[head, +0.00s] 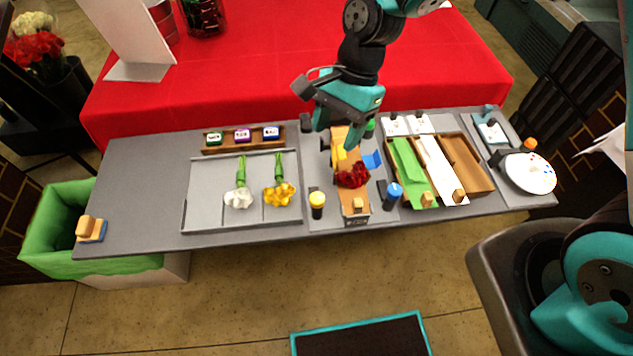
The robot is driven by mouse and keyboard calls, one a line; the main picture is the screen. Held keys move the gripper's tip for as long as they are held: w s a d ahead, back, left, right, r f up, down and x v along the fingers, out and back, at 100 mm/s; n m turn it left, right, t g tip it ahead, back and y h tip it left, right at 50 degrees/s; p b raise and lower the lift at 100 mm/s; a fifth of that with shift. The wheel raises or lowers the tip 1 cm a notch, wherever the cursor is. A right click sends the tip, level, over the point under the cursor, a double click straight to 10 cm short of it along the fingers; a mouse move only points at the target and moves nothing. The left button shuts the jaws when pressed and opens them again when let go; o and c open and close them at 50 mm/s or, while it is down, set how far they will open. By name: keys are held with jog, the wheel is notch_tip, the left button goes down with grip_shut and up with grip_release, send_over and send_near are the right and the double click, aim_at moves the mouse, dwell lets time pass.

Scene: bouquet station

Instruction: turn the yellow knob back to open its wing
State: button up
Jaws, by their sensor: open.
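The yellow knob (317,199) stands upright on a dark base at the front left of the wooden bouquet stand (355,208). A yellow piece (339,154), perhaps its wing, lies over the back part of the stand, partly hidden. A red flower (352,177) lies on the stand. A blue flap (373,160) sticks out at the stand's right side, and a blue-topped knob (394,191) stands at its front right. My gripper (342,124) is open over the back end of the stand, behind the yellow knob and apart from it.
A grey tray (210,205) with a white flower (239,197) and a yellow flower (279,193) lies to the left. A wooden rack (472,165) with green and white sheets stands to the right. A green-topped knob (370,125) is close beside my gripper. The table's left end is mostly clear.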

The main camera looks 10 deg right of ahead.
aim_at(317, 197)
jog(key=p+x, duration=0.1)
jog(key=x, duration=0.4)
jog(key=p+x, duration=0.1)
jog(key=x, duration=0.4)
jog(key=p+x, duration=0.1)
jog(key=x, duration=0.4)
jog(key=shift+d+f, duration=0.2)
jog(key=shift+f, duration=0.15)
jog(key=shift+a, duration=0.1)
jog(key=c, duration=0.9)
